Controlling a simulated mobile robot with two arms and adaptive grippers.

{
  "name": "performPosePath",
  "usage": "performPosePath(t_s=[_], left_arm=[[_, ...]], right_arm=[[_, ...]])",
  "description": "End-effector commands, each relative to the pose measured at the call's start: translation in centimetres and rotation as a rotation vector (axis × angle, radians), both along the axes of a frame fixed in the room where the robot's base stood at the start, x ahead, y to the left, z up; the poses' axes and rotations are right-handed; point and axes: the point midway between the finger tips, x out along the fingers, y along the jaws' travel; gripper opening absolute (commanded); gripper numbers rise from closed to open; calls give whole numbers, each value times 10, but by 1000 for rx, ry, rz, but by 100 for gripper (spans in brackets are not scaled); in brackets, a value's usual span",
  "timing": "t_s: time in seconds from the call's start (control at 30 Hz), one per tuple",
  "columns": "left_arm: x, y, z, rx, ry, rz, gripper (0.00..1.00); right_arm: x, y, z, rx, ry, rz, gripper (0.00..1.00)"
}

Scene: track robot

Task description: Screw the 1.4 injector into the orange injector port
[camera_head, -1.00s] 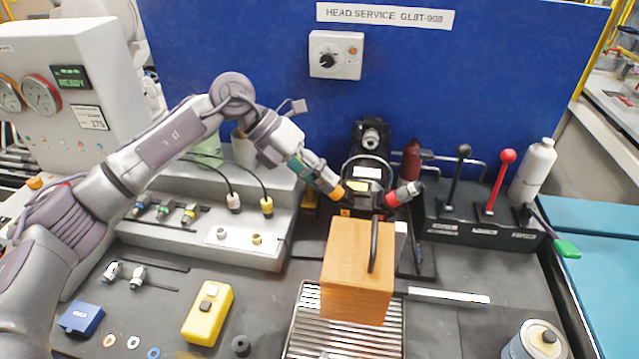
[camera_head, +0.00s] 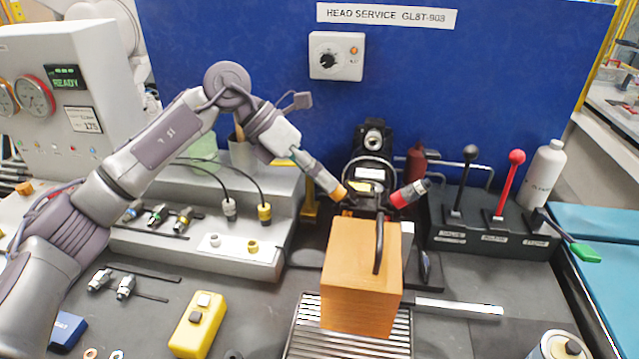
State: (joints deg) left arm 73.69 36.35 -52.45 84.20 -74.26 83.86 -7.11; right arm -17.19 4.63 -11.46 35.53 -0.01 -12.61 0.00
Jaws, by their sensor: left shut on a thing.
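My left gripper (camera_head: 298,154) reaches in from the left and is shut on a slim grey injector (camera_head: 318,174). The injector slants down to the right, with its lower end at the orange injector port (camera_head: 340,191). The two look in line and touching, but how deep the injector sits cannot be told. Any number on it is too small to read. The port is on the left of a black head (camera_head: 373,140). A red port (camera_head: 401,197) with a grey and dark end piece sticks out on the right. My right gripper is not in view.
An orange-brown block (camera_head: 358,275) with a dark curved handle stands in front of the head on a slatted grate (camera_head: 310,335). Levers (camera_head: 516,160) and a white bottle (camera_head: 541,175) stand to the right. Several injectors (camera_head: 157,214) lie left, beside hanging cable connectors (camera_head: 264,213).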

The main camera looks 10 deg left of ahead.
Motion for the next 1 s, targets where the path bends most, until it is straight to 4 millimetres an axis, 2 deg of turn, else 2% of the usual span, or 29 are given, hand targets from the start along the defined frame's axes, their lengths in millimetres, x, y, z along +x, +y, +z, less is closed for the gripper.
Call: performPosePath(t_s=[0.03,0.2,0.67,0.7,0.83,1.0], left_arm=[[0,-1,-3,1,-24,-25,0],[0,-1,-2,2,-86,-88,0],[0,-1,-2,1,-116,-119,0],[0,-1,-1,1,-114,-117,39],[0,-1,0,1,-113,-115,60],[0,0,0,1,-112,-114,62]], right_arm=[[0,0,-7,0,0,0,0],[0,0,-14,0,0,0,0],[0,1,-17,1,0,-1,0],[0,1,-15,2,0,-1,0],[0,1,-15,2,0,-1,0],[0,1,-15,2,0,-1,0]])
